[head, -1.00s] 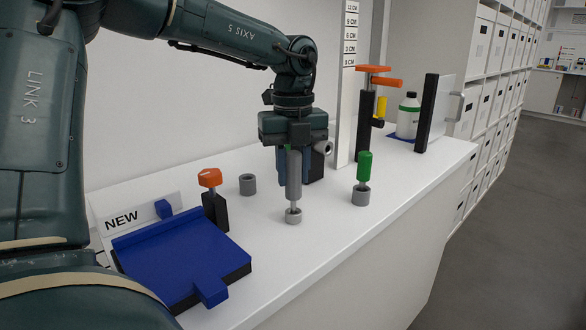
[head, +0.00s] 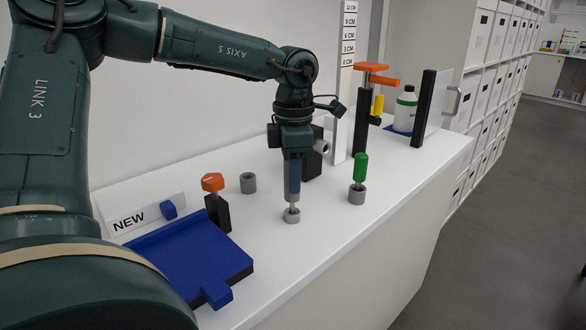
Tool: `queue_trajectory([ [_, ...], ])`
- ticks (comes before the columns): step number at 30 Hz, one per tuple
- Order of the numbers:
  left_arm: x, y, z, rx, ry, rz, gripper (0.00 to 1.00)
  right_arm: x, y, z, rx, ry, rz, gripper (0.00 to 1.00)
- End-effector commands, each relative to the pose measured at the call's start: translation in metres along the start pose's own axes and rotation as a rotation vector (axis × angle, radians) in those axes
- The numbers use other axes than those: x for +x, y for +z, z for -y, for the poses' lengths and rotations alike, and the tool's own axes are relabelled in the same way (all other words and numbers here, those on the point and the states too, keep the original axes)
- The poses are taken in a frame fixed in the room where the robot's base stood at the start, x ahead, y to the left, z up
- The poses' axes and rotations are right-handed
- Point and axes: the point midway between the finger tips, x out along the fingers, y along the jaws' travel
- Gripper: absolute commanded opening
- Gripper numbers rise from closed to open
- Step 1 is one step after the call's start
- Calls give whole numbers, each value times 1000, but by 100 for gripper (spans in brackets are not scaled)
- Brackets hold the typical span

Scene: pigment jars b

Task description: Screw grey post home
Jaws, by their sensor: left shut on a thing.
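My left gripper (head: 292,188) points straight down over the white counter and is shut on the grey post. Its fingers are seen edge-on and hide the post's thicker upper part. The thin lower shank of the grey post (head: 291,209) shows below the fingertips. It stands upright in a short grey socket (head: 291,218) on the counter, with some shank visible above the rim. How deep it sits inside is hidden. My right gripper is out of view.
A green-handled post (head: 361,167) stands in another grey socket (head: 356,197) to the right. An empty-looking grey socket (head: 248,183) and an orange-topped black block (head: 218,213) stand left. A blue tray (head: 190,255) lies front left. The counter's front edge (head: 340,258) is clear.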

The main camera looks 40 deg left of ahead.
Motion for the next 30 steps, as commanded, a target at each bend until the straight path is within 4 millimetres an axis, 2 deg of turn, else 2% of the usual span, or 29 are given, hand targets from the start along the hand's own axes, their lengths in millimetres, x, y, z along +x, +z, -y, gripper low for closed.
queue_trajectory([
  [3,1,0,1,88,-2,-1,0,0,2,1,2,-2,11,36],
  [9,1,0,1,103,-2,-2,0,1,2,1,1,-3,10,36],
  [10,1,0,1,102,-2,-2,27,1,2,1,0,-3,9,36],
  [19,1,0,0,100,-1,-1,52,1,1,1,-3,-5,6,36],
  [26,0,0,0,99,0,-1,52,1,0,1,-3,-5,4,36],
  [30,-11,0,0,98,2,1,52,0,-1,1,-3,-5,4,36],
])
